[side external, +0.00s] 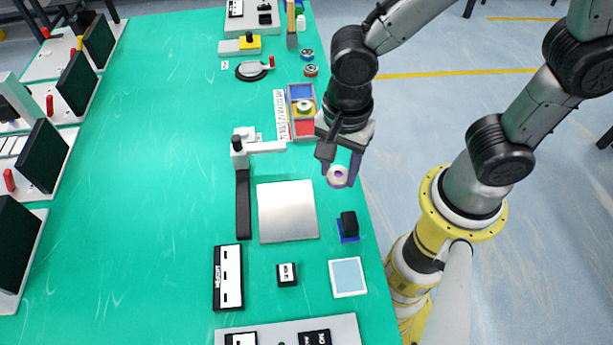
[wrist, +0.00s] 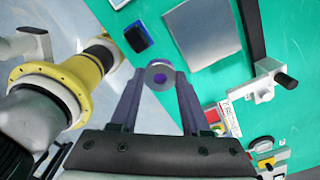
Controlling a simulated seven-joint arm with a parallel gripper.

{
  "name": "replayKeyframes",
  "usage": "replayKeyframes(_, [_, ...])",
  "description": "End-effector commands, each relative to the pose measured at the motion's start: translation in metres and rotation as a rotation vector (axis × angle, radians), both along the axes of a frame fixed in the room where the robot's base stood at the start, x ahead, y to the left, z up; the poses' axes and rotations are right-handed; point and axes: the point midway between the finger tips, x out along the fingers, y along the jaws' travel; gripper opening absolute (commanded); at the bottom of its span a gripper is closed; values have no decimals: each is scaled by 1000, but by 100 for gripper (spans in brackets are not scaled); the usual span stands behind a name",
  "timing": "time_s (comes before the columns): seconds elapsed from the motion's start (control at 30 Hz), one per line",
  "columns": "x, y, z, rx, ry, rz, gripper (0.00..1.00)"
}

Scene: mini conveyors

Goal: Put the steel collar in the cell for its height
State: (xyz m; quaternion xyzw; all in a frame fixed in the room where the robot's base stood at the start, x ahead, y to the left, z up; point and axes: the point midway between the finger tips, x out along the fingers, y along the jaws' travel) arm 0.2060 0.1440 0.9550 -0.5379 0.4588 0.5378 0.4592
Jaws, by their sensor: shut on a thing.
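A small pale ring, the steel collar (side external: 338,176), is held between the fingertips of my gripper (side external: 340,172) above the right edge of the green table. In the wrist view the collar (wrist: 159,76) sits between the two purple fingers of my gripper (wrist: 160,80), with a purple patch showing through its hole. The cell tray (side external: 291,117) lies beyond my gripper, with blue, yellow and red cells in a row. A ring-shaped part (side external: 304,106) sits in the yellow middle cell. My gripper partly covers the tray's near right side. Printed labels (side external: 281,114) run along its left side, too small to read.
A black block on a blue base (side external: 348,226) and a pale square pad (side external: 347,277) lie nearer. Two small round parts (side external: 310,70) lie beyond the tray.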

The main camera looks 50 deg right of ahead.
Motion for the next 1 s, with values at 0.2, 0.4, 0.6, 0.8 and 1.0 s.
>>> replayKeyframes(0.2, [-25,-18,15,1,-3,0,0])
replayKeyframes(0.4, [-33,-27,18,0,0,-16,0])
replayKeyframes(0.6, [-11,-42,11,-1,3,-127,0])
replayKeyframes(0.8, [69,-60,12,0,1,-149,0])
replayKeyframes(1.0, [143,-91,15,0,0,54,0])
